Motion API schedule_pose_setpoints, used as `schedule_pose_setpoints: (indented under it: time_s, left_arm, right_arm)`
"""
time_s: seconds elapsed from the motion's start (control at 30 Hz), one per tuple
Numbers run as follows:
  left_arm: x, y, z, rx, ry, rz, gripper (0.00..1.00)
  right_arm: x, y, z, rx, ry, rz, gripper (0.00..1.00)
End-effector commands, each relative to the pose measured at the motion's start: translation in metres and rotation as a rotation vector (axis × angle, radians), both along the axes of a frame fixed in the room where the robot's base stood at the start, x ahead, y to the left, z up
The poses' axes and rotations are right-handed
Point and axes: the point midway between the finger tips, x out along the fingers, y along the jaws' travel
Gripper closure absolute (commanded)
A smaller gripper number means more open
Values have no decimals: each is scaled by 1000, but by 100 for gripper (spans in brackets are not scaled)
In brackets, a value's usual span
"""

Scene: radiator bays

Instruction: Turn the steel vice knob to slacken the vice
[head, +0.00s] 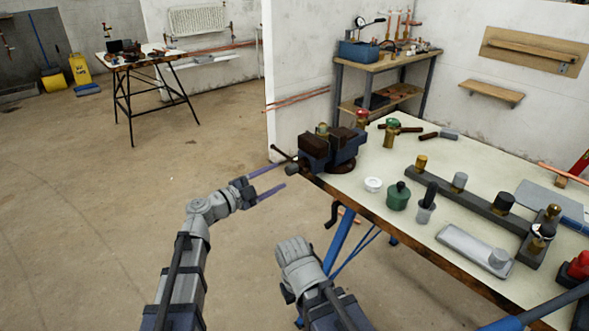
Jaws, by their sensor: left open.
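The blue and dark brown vice (343,158) is fixed at the near left corner of the workbench. Its grey steel knob (292,169) sticks out to the left, past the bench edge. A thin dark bar with a ball end slants up beside it. My left gripper (283,174) is open and empty, its two purple fingers pointing right at the knob. The fingertips look close to the knob, one above and one below its level in the picture; I cannot tell whether they touch. My right arm shows at bottom centre, but its fingers do not show.
The workbench (395,177) holds a white ring (373,184), a green pot (398,196), a grey rail (467,197) with fittings and a tray (474,250). Blue legs stand below. A shelf unit (385,66) is behind. Floor to the left is clear.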

Motion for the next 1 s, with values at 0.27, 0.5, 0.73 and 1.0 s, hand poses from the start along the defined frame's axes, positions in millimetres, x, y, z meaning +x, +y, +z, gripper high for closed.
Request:
schedule_pose_setpoints:
  time_s: [0.27, 0.5, 0.73, 1.0]
  left_arm:
    - [11, -14, 0, -1, 1, -2, 38]
    - [22, -29, 0, -1, 1, -2, 38]
    - [29, -40, 0, -1, 1, -1, 38]
    - [29, -40, 0, -1, 2, 0, 44]
  right_arm:
    - [0, 0, 0, 0, 0, 0, 100]
    - [0, 0, 0, 0, 0, 0, 100]
    - [0, 0, 0, 0, 0, 0, 100]
    - [0, 0, 0, 0, 0, 0, 100]
